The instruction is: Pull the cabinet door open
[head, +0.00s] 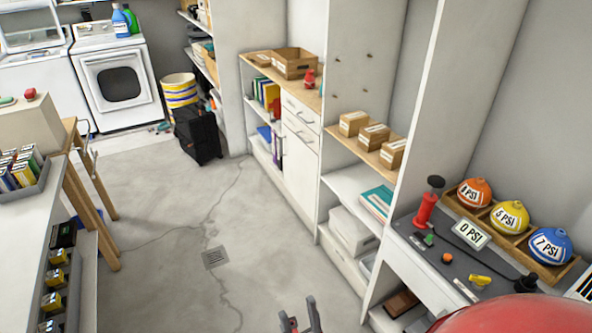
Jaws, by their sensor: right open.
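The white cabinet door (298,172) is below two white drawers (300,112) in the shelving along the right wall. It looks closed. A dark vertical handle (284,146) shows at its left edge. My right gripper (299,312) shows at the bottom edge of the head view, grey with red parts. Its fingers are apart with nothing seen between them. It is well short of the door, with floor in between. My left gripper is not in view.
Grey floor (165,235) with a drain grate (215,257) is clear in front of the cabinet. A workbench (45,215) and wooden stool (95,200) stand left. A black bag (198,135) sits beyond. A counter (400,228) with a pump and labelled balls is at right.

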